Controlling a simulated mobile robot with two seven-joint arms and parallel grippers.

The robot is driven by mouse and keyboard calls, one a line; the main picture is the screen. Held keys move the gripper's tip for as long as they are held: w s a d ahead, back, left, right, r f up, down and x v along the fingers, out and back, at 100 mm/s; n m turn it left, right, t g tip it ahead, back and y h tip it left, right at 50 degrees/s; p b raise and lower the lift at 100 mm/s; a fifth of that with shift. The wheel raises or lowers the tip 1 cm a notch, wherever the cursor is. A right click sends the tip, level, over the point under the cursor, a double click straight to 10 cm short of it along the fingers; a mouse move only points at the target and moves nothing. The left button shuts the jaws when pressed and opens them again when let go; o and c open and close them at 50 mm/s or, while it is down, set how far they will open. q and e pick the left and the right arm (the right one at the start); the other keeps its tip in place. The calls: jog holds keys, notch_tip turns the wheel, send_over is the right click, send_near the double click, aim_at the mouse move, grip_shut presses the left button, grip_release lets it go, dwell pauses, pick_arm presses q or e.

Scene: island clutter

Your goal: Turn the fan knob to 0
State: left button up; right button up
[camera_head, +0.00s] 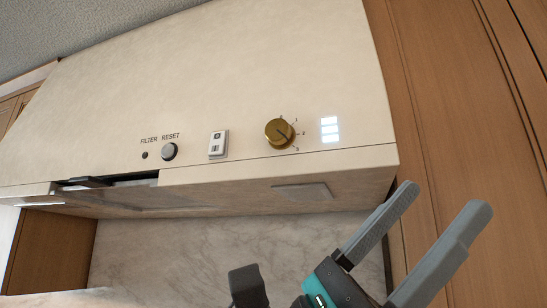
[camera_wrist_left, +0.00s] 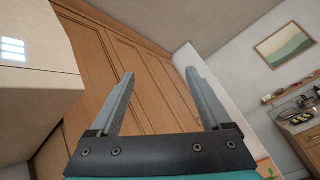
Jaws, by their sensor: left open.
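The fan knob (camera_head: 279,132) is a round brass dial on the cream front of the range hood (camera_head: 230,75). Its dark pointer line aims to the lower right, near the lowest mark. Small marks sit around its right side; some are too small to read. My left gripper (camera_head: 434,208) is open and empty, below and to the right of the knob, apart from the hood. In the left wrist view my open fingers (camera_wrist_left: 160,85) face wooden cabinet doors, and the knob is out of that view. My right gripper is not in view.
Three lit bars (camera_head: 330,130) glow right of the knob. A white switch (camera_head: 218,144) and a round reset button (camera_head: 169,151) are to its left. Tall wooden cabinets (camera_head: 455,110) stand right of the hood. The space before the knob is clear.

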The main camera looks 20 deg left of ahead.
pick_arm(q)
jog(key=s+d+m+g+y, duration=0.3)
jog(key=s+d+m+y, duration=0.1)
jog(key=m, duration=0.4)
jog(key=m+t+y, duration=0.6)
jog(key=t+y, duration=1.5)
jog(key=y, duration=0.1)
send_near(276, 130)
jog(key=w+p, duration=0.1)
jog(key=w, duration=0.3)
jog(key=w+p, duration=0.2)
jog(key=w, duration=0.2)
jog(key=shift+w+d+r, duration=0.15)
jog(key=shift+w+r, duration=0.1)
jog(key=shift+w, duration=0.1)
